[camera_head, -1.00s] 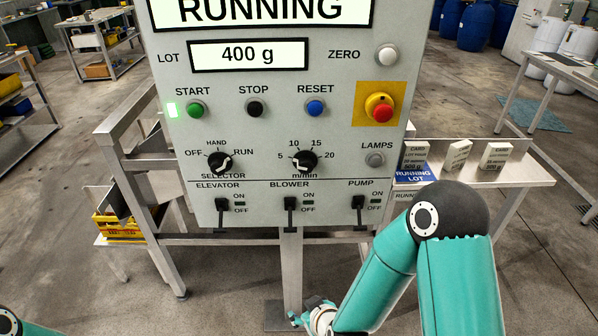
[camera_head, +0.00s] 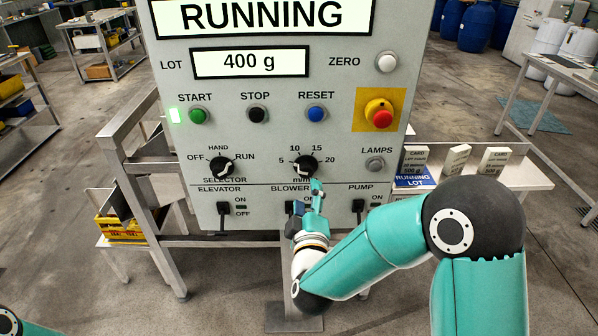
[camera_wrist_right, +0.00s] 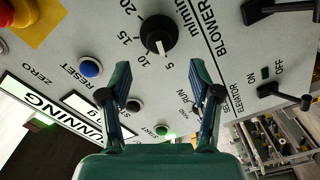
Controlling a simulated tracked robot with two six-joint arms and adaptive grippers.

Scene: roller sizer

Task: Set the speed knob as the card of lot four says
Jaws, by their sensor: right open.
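The speed knob (camera_head: 304,166) is a black dial with a white mark on the grey panel, ringed by 5, 10, 15 and 20 m/min. Several cards stand on a shelf at right; the left card (camera_head: 414,158) is above a blue RUNNING LOT sign (camera_head: 412,179). Their small print is unreadable. My left gripper is out of view.
The selector knob (camera_head: 221,167) is left of the speed knob. Start (camera_head: 197,116), stop (camera_head: 257,114) and reset (camera_head: 315,114) buttons and a red emergency button (camera_head: 381,114) are above. Switch levers for elevator (camera_head: 223,212) and pump (camera_head: 358,207) are below. The display reads RUNNING.

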